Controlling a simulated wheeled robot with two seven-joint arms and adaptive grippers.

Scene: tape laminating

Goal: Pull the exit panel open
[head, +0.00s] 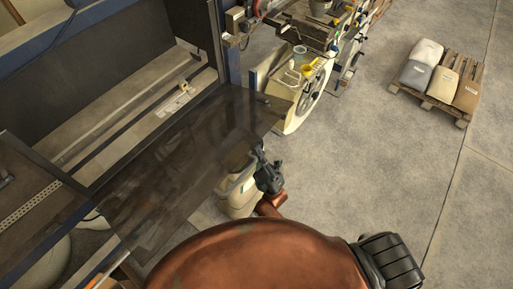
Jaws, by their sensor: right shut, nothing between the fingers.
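The exit panel (180,165) is a dark, see-through sheet with a thin frame, at the left of the head view. It projects out from the machine opening, and the inside of the machine (130,125) shows behind it. My right gripper (259,154) is shut and empty, just beyond the panel's outer right edge. I cannot tell whether it touches that edge. My left gripper is not in view. My own copper-coloured arm covers the bottom middle of the view and hides the floor there.
A cream machine unit with a wheel (303,98) and several tools stand at the top centre. The concrete floor (395,165) between the machine and the pallet is clear.

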